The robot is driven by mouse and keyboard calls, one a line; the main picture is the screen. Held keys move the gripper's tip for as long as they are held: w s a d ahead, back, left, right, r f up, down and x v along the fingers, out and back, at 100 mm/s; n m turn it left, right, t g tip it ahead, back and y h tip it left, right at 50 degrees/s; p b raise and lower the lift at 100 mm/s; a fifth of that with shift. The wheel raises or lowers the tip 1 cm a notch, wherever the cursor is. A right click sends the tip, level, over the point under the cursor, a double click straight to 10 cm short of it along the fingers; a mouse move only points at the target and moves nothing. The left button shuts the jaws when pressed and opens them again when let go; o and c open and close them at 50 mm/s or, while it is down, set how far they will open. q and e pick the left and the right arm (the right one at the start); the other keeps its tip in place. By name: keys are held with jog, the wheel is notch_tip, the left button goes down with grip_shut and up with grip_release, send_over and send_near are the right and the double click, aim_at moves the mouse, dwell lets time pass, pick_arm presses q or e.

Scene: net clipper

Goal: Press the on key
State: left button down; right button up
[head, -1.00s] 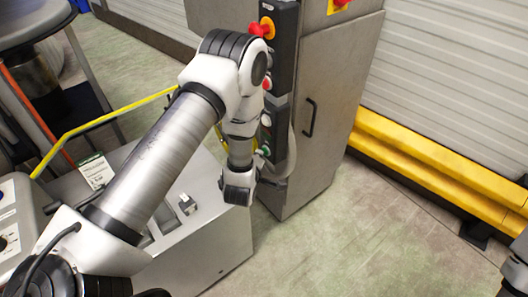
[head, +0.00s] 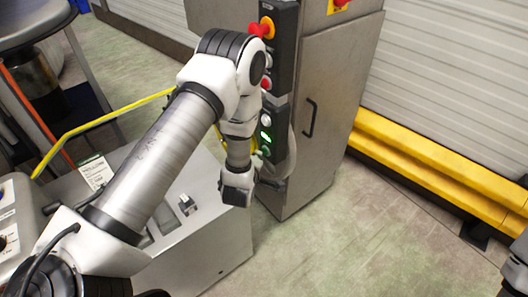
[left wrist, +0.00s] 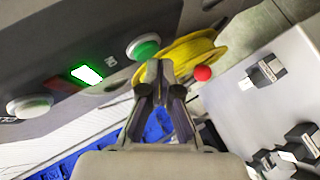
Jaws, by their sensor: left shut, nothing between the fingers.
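The black control panel (head: 280,125) is fixed to the edge of the grey cabinet. In the left wrist view a round green key (left wrist: 145,47) sits on the panel, and a small green lamp (left wrist: 87,74) glows beside it. A round white key (left wrist: 30,107) is farther left. My left gripper (left wrist: 158,70) is shut and empty, its tips just below and right of the green key in that view. I cannot tell whether they touch it. In the head view the left gripper (head: 272,184) is small and dark, at the panel's lower end.
A red-and-yellow emergency stop (head: 263,28) is on the panel's top. Coiled yellow cable (left wrist: 190,52) and a red ball-shaped knob (left wrist: 202,73) lie near the gripper. A grey metal box (head: 215,235) stands below my left arm. The floor (head: 360,235) at right is clear.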

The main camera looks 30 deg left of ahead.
pick_arm(q)
jog(key=shift+s+a, duration=0.15)
jog(key=shift+s, duration=0.2)
jog(key=s, duration=0.1)
jog(key=s+a, duration=0.1)
jog(key=s, duration=0.1)
jog(key=s+a, duration=0.1)
jog(key=shift+s, duration=0.35)
dwell(0.7)
jog(key=s+d+f+m+g+h+b, duration=0.1)
jog(key=s+d+f+m+g+b, duration=0.2)
jog(key=f, duration=0.4)
jog(key=s+d+f+m+g+h+b, duration=0.1)
jog(key=s+d+f+b, duration=0.15)
jog(key=s+f, duration=0.35)
jog(key=s+d+f+m+g, duration=0.1)
jog(key=s+m+g, duration=0.1)
jog(key=s+m, duration=0.2)
jog(key=s+d+f+m+g+h, duration=0.1)
jog(key=s+f+m+g, duration=0.1)
jog(key=s+m, duration=0.3)
jog(key=s+d+f+m+g, duration=0.1)
jog(key=s+m+g, duration=0.3)
jog(key=s, duration=0.4)
jog(key=shift+d+f+h, duration=0.25)
jog(key=shift+f+h, duration=0.1)
jog(key=shift+h, duration=0.05)
